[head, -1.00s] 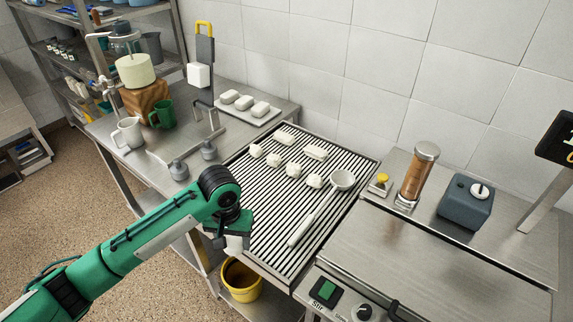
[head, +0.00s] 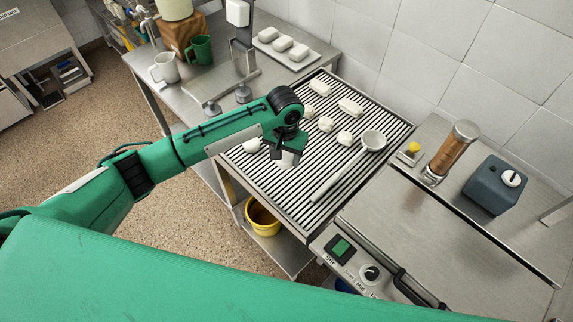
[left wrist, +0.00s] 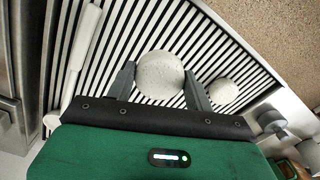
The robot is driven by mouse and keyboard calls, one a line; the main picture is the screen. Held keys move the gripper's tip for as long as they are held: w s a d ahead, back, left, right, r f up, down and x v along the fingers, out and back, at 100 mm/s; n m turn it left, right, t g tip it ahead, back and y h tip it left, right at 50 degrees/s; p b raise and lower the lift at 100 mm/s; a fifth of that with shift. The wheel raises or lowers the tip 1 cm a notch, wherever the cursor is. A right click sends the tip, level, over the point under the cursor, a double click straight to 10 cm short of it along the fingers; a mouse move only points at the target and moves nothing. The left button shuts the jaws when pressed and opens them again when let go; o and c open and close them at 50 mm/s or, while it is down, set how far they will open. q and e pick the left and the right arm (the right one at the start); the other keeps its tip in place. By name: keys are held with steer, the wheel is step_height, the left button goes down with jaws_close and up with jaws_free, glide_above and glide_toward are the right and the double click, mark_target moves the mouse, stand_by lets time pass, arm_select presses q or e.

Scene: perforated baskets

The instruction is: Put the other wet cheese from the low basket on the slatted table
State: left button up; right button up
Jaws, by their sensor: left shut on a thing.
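My left gripper (head: 287,152) is over the near left part of the slatted table (head: 290,205). It is shut on a white, rounded wet cheese (head: 287,160), which also shows between the fingers in the left wrist view (left wrist: 160,75). Whether this cheese touches the slats is hard to tell. Several other white cheeses lie on the slats, among them one at the left edge (head: 251,146), one at the back (head: 319,87) and one beside the ladle (head: 345,138). I cannot make out the low basket. My right gripper is not in view.
A long ladle (head: 340,170) lies across the slats right of my gripper. A tray of white blocks (head: 283,48) stands behind. A yellow bucket (head: 262,216) is on the lower shelf. A steel machine top (head: 430,235) borders the table on the right. Front slats are bare.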

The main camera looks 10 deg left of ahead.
mark_target(285, 157)
arm_select(q)
step_height(285, 157, down, 3)
steer(key=shift+f, duration=0.15)
step_height(285, 157, down, 4)
steer(key=shift+f+p, duration=0.2)
steer(key=shift+p, duration=0.45)
steer(key=o, duration=1)
steer(key=shift+f, duration=0.1)
step_height(285, 157, up, 12)
steer(key=shift+r+b, duration=0.15)
steer(key=shift+b, duration=1.1)
